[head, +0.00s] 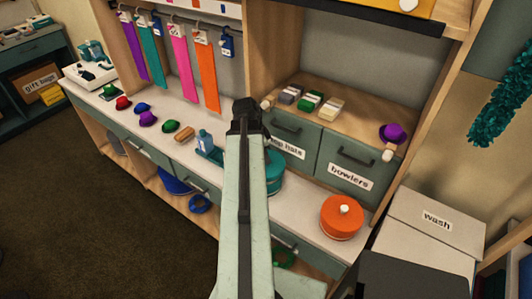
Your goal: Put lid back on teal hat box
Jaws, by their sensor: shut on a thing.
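The teal hat box (276,173) stands on the white counter, partly hidden behind my arm. I cannot tell from here whether its top is open or covered. My gripper (247,112) is raised in front of the shelf, up and left of the teal box in the picture. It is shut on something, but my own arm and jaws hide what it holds. The teal lid cannot be clearly made out.
An orange round box (341,219) with a white knob stands right of the teal one. The bowlers drawer (345,163) and wash box (431,226) flank the right.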

